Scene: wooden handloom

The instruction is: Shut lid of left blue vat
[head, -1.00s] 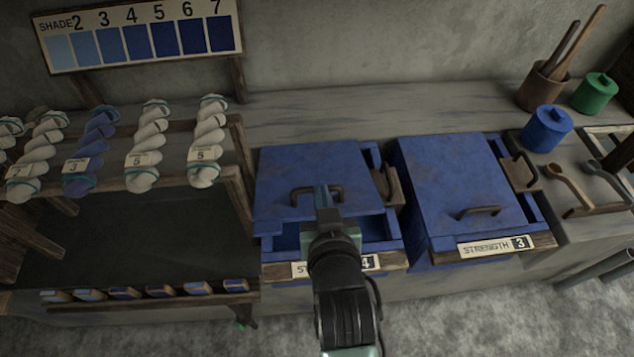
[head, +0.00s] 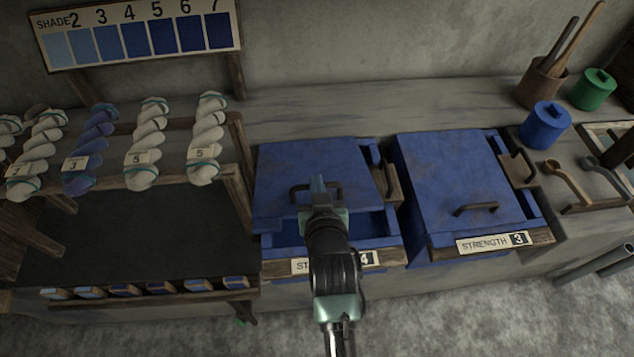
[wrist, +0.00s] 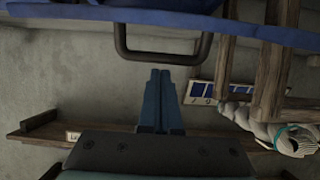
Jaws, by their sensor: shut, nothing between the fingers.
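A dark bar handle (head: 335,189) stands on the lid near that edge. My gripper (head: 317,182) is shut and empty and overlaps the handle in the head view; I cannot tell there whether they touch. In the wrist view, the shut fingers (wrist: 160,75) point at the handle (wrist: 163,58), with their tips just short of its bar. My arm hides part of the vat's strength label (head: 300,266).
The right blue vat (head: 460,175), labelled strength 3, stands close by with its lid on. A rack with several yarn skeins (head: 205,140) is to the left. A blue pot (head: 546,126), a green pot (head: 594,90) and wooden spoons (head: 568,182) lie to the right.

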